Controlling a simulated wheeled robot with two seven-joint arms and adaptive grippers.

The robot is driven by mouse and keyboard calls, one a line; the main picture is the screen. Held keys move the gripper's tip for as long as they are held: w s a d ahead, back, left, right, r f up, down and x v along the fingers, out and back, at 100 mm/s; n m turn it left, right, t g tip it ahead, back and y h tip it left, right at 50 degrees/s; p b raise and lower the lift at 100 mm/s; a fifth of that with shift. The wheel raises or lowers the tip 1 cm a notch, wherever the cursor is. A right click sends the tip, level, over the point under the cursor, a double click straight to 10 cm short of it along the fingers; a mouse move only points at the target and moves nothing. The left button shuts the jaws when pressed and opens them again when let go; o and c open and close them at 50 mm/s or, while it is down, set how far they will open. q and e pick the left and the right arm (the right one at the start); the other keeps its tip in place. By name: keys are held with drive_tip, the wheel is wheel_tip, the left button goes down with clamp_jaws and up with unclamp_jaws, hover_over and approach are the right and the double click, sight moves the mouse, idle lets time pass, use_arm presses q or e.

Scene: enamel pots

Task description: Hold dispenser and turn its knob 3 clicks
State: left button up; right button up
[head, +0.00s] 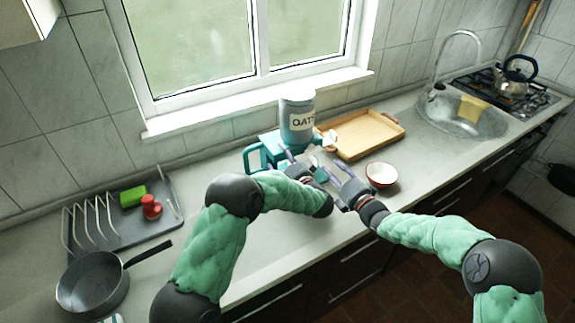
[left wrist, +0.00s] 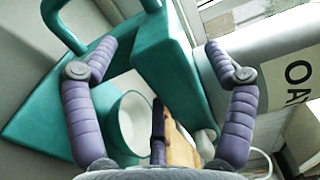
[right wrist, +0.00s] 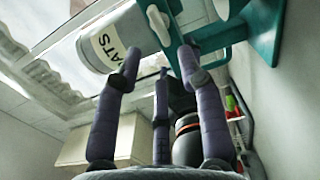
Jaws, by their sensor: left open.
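The dispenser is a grey-blue canister (head: 297,122) labelled OATS on a teal stand (head: 255,156), upright on the counter below the window. My left gripper (head: 290,165) is at the stand. In the left wrist view its spread fingers (left wrist: 165,60) lie either side of the teal column (left wrist: 165,62), with no clear grip on it. A white two-lobed knob (right wrist: 158,24) shows below the canister in the right wrist view. My right gripper (right wrist: 158,58) is open, its fingertips apart just short of the knob. The arms partly hide the stand in the head view.
A wooden tray (head: 358,140) lies right of the dispenser, and a red-rimmed white bowl (head: 381,175) stands near the counter's front. A dish rack (head: 120,215) and dark pan (head: 93,284) are at left. The sink (head: 462,113) and kettle (head: 515,78) are far right.

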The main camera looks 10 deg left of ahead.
use_arm(q)
drive_tip(key=shift+w+a, duration=0.3)
